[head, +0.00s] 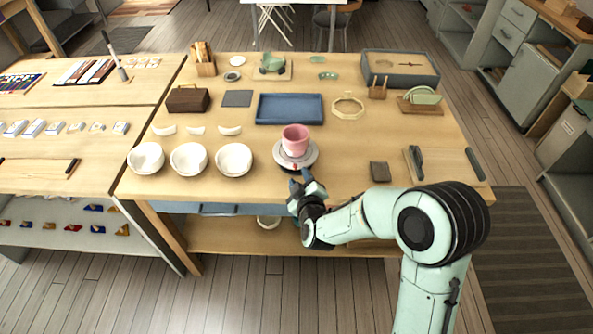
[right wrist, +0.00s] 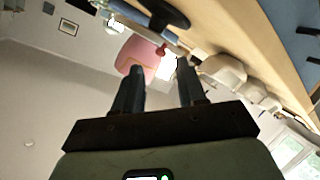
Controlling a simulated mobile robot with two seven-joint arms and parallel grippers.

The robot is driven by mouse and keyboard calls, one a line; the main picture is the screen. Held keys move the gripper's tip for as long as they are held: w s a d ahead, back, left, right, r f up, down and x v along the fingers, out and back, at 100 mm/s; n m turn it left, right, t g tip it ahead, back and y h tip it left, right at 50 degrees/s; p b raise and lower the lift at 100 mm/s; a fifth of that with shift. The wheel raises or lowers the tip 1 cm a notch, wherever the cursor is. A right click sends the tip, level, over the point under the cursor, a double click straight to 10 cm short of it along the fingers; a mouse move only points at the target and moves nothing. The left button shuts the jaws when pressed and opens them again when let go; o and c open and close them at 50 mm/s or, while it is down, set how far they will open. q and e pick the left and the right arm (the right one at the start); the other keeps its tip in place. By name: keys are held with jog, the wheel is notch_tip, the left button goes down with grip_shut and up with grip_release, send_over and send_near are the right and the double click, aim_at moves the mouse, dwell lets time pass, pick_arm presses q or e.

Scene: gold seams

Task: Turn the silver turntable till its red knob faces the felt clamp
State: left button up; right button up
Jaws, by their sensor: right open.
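The silver turntable (head: 310,157) stands near the table's front edge, with a pink cup (head: 295,138) upright on it. The cup also shows in the right wrist view (right wrist: 137,53). The red knob (right wrist: 161,50) shows there between my fingertips, but I cannot tell whether they touch it. In the head view the knob is on the turntable's near side, towards me. My right gripper (head: 299,180) is open at the turntable's front; its fingers also show in the right wrist view (right wrist: 159,65). I cannot tell which object is the felt clamp. My left gripper is out of view.
Several white bowls (head: 189,159) stand left of the turntable, with white shards behind them. A blue tray (head: 290,122) lies behind it and an octagonal frame (head: 348,106) at back right. A dark block (head: 380,172) and a tool board (head: 448,165) lie to the right.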

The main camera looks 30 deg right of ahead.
aim_at(296, 167)
jog(key=x, duration=0.5)
jog(key=shift+w, duration=0.15)
grip_shut()
